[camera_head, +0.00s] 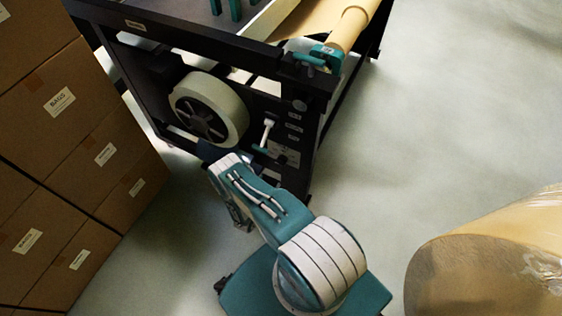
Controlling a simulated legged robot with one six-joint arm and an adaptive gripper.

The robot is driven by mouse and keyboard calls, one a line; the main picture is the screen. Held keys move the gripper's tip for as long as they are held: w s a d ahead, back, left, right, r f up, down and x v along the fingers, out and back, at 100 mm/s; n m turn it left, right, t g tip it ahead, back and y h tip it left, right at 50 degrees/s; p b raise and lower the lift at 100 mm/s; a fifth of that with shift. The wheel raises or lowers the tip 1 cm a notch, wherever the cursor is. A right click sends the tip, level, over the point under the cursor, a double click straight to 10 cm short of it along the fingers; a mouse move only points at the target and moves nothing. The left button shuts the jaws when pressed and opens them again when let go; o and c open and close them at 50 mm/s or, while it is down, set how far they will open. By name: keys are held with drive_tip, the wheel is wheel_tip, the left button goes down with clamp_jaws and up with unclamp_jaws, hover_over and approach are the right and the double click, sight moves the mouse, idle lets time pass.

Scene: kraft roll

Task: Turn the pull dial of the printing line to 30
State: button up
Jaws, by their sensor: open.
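The printing line's dark frame (285,178) stands at the top middle. My arm reaches up from the bottom toward this panel. My gripper (240,215) shows as a dark part below the raised arm link, partly hidden by it. It is open, apart from the dial, with nothing visible in it.
A large pale wheel (208,108) sits left of the lever. Stacked cardboard boxes (85,175) fill the left side. A wrapped kraft roll (490,260) lies at the lower right. The floor (440,120) right of the machine is clear.

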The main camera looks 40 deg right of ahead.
sight(280, 162)
drive_tip(key=x, duration=0.9)
drive_tip(key=shift+w+d, duration=0.1)
drive_tip(key=shift+d, duration=0.3)
drive_tip(key=c, duration=1.2)
